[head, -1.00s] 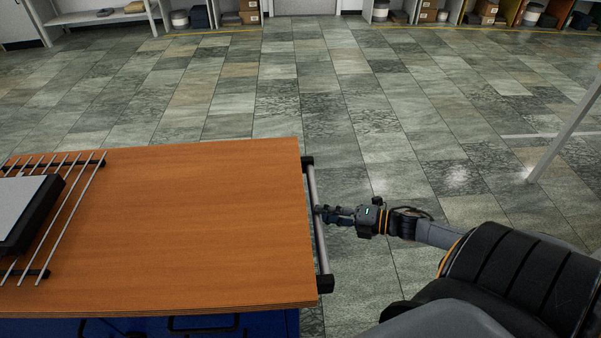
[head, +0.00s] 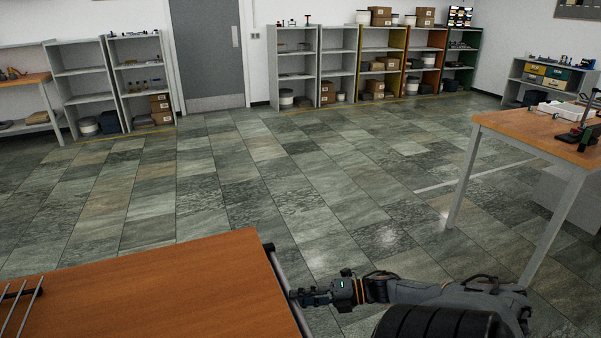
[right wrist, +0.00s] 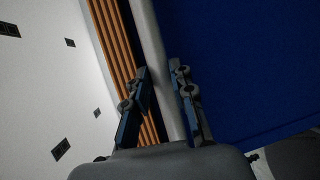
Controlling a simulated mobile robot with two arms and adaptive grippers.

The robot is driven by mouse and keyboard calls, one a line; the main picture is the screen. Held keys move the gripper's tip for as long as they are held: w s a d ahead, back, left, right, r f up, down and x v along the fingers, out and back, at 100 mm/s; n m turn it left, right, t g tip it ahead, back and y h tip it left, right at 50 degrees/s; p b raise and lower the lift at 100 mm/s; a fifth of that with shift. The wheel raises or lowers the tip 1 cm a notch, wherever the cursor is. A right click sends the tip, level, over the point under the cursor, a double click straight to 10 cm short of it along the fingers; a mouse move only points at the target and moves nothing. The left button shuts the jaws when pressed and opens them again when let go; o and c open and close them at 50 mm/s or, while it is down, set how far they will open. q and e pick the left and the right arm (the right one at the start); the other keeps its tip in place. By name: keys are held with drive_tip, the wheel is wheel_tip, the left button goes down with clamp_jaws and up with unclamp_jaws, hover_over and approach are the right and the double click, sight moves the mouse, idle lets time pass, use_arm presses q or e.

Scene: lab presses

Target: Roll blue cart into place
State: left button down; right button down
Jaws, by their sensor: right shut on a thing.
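The blue cart's wooden top (head: 170,290) fills the lower left of the head view. Its grey push handle (head: 284,283) runs along the right edge. My right gripper (head: 296,297) is at this handle. In the right wrist view the fingers (right wrist: 160,105) stand on either side of the handle bar (right wrist: 160,70), shut on it. The cart's blue side panel (right wrist: 245,70) shows to the right there. Part of a metal rack (head: 22,300) lies on the cart top at the left. My left gripper is not in view.
A wooden-topped table (head: 540,135) with pale legs stands at the right. Shelves (head: 375,70) and a grey door (head: 208,55) line the far wall. The tiled floor (head: 270,180) between the cart and the shelves is clear.

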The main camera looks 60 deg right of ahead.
drive_tip(key=shift+f, duration=0.3)
drive_tip(key=c, duration=1.4)
unclamp_jaws()
drive_tip(key=shift+w+d, duration=0.1)
drive_tip(key=shift+w, duration=0.1)
drive_tip(key=shift+s, duration=0.1)
drive_tip(key=v, duration=1.2)
